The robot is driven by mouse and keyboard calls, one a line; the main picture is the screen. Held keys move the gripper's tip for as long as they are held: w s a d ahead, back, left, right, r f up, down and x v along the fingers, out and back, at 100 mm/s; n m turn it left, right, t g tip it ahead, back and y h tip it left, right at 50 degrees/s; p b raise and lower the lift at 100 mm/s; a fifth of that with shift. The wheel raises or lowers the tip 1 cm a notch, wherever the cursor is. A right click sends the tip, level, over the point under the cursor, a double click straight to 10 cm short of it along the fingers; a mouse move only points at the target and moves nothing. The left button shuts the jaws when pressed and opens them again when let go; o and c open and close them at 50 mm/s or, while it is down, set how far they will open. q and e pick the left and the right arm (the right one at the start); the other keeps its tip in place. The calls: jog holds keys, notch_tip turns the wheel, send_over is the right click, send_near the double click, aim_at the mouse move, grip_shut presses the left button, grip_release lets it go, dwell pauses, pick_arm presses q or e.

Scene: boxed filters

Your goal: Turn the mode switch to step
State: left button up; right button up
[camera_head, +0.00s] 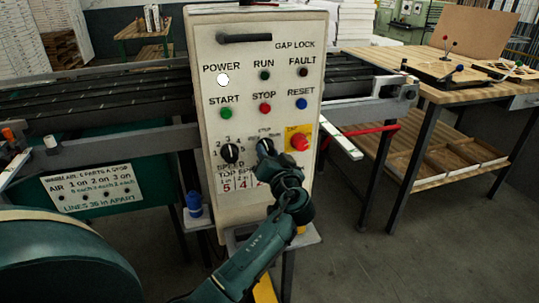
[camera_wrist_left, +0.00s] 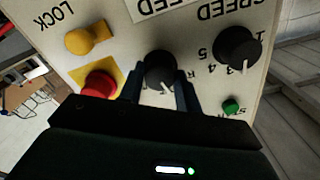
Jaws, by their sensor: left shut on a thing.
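The mode switch is a black round knob with a white pointer line. In the left wrist view the mode switch (camera_wrist_left: 160,69) sits between the two fingers of my left gripper (camera_wrist_left: 160,92), which is shut on its sides. The picture there is upside down, and the pointer line slants down and slightly right. In the head view my left gripper (camera_head: 265,150) covers most of the knob, on the white control panel (camera_head: 310,80). A small "STEP" label (camera_head: 264,130) shows just above it. Other position labels are too small or covered. My right gripper is out of view.
The speed knob (camera_head: 229,153) is left of the gripper. The red emergency button (camera_head: 299,143) on its yellow plate is close on the right. START, STOP and RESET buttons are above. A wooden workbench (camera_head: 440,95) stands at right, with open floor in front.

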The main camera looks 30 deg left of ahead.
pick_arm(q)
jog(key=shift+m, duration=1.2)
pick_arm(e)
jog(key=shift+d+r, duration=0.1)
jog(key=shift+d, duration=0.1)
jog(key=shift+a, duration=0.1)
pick_arm(q)
jog(key=o, duration=1)
